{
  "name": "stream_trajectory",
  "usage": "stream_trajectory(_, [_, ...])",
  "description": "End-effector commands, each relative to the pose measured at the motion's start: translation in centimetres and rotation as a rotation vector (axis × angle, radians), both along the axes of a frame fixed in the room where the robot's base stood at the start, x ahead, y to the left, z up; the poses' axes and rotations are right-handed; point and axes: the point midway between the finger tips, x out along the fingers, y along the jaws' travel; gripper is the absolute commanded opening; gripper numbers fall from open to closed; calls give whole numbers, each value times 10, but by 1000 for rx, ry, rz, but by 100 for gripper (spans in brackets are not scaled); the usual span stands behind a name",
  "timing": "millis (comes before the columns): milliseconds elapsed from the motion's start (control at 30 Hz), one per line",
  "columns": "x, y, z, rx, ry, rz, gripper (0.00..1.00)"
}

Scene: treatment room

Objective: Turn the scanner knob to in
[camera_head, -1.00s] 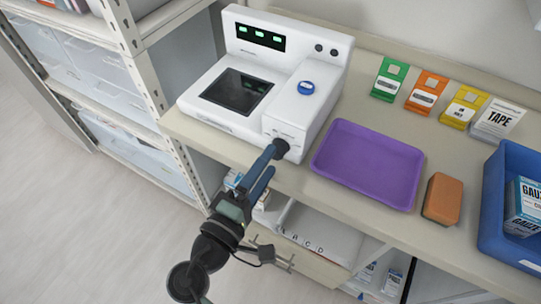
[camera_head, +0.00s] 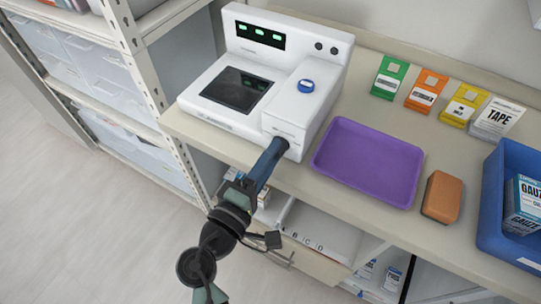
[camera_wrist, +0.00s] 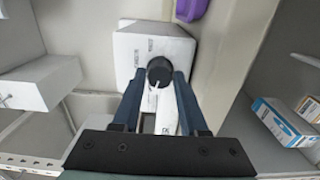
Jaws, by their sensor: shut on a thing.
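The white scanner (camera_head: 215,122) stands on the counter, with green lit displays and a blue button (camera_head: 306,86) on top. Its front face (camera_wrist: 135,45) fills the upper middle of the wrist view. A round black knob (camera_wrist: 158,70) sits on this face, with a white mark toward its lower side. Small printed labels flank it, too small to read. My gripper (camera_wrist: 160,78) is shut on the knob, one dark blue finger on each side. In the head view my gripper (camera_head: 280,145) meets the scanner's front, and the knob is hidden behind the fingers.
A purple tray (camera_head: 368,120) and an orange block (camera_head: 442,197) lie right of the scanner. A blue bin (camera_head: 493,205) is at the far right. Small coloured boxes and a TAPE box (camera_head: 497,120) line the back. A metal shelf (camera_head: 140,65) stands at left.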

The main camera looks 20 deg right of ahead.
Motion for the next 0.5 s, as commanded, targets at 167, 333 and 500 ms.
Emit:
stream_trajectory(167, [0,0,-1,6,-9,1,0])
stream_trajectory(333, [0,1,-3,39,-52,2,0])
stream_trajectory(500, [0,1,-5,104,-136,4,0])
